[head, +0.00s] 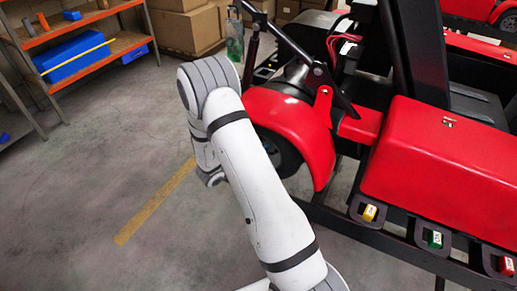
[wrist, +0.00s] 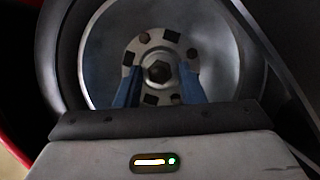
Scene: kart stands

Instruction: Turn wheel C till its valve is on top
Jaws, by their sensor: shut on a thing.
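A wheel with a dark tyre (head: 286,157) shows partly under a red fender (head: 290,118) of the kart in the head view; my arm covers part of it. In the wrist view the wheel's grey disc (wrist: 105,50) faces me, with a bolted round hub (wrist: 158,50) at its middle. My gripper (wrist: 160,88) has its two blue fingers at the left and right of the hub, shut on it. In the head view my gripper is hidden behind my arm. I cannot make out a valve or a letter on the wheel.
The red kart body (head: 440,160) fills the right side, with black bars above the wheel. Yellow (head: 369,213), green (head: 435,239) and red (head: 506,265) tagged blocks sit along its black frame. A shelf (head: 85,55) with blue bins stands at the upper left.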

